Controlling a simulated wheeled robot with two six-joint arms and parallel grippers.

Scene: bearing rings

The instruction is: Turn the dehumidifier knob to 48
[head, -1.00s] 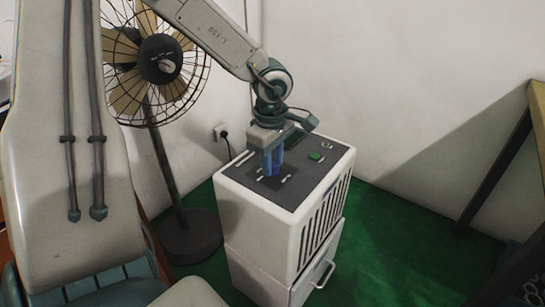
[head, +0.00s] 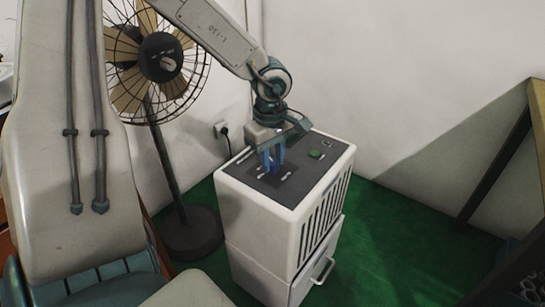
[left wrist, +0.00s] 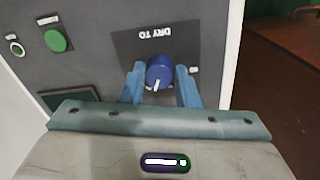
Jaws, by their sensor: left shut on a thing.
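The dehumidifier (head: 262,225) is a white cabinet with a dark top panel. Its blue knob (left wrist: 160,70) shows in the left wrist view in front of the "DRY TO" label (left wrist: 156,31), which appears upside down. The knob's white pointer mark faces the bottom of that picture, slightly left. My left gripper (head: 272,159) points down at the panel, shut on the knob, with one blue finger on each side; its fingertips also show in the left wrist view (left wrist: 160,74). The scale numbers cannot be read. My right gripper is not in view.
A green button (head: 315,155) and a small round control (left wrist: 16,48) sit on the same panel. A standing fan (head: 160,58) is left of the dehumidifier, near a wall plug (head: 221,130). A table edge (head: 520,130) is at the right; green floor lies between.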

